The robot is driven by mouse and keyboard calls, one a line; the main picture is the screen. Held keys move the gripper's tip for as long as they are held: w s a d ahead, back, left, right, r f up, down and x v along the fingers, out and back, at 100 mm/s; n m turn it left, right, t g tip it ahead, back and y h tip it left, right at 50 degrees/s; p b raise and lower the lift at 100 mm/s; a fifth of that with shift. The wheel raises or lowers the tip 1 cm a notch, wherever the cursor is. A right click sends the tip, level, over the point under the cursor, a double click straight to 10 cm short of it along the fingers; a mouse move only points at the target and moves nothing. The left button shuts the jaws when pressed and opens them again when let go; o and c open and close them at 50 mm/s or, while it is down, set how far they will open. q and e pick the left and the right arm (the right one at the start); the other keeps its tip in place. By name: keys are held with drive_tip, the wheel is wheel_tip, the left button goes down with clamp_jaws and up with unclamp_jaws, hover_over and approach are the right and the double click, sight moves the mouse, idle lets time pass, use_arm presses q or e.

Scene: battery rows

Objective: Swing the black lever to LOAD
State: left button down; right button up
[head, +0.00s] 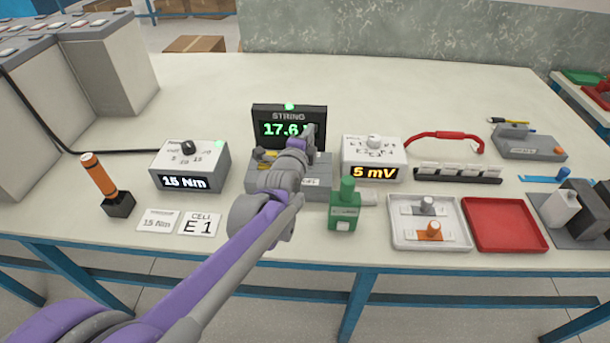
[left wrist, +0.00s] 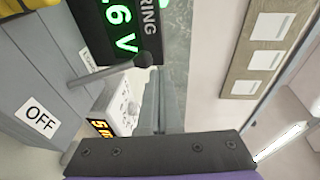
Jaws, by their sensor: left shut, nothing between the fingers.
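The black lever (left wrist: 113,71) shows in the left wrist view as a grey rod with a dark ball knob, rising from a grey switch box (left wrist: 62,72). An OFF label (left wrist: 40,120) is on the box. In the head view the switch box (head: 256,185) stands in front of the STRING display (head: 288,113), and my arm hides the lever. My left gripper (head: 309,133) is shut and empty, above the box and before the display. Contact with the lever cannot be told. The LOAD label is not legible. My right gripper is not in view.
The 5 mV meter (head: 372,157) stands right of the switch box, the 15 Nm box (head: 190,166) left. A white tray (head: 398,235) and red tray (head: 503,225) lie front right. The bench behind the display is clear.

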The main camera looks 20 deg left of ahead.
use_arm(q)
drive_tip(key=w+g, duration=0.1)
drive_tip(key=g, duration=0.1)
drive_tip(key=w+a+g, duration=0.1)
drive_tip(key=w+g, duration=0.1)
drive_tip(key=shift+w+a+f+n+p, duration=0.2)
drive_tip(key=shift+w+n+p, duration=0.1)
drive_tip(key=shift+p, duration=0.1)
idle(0.5)
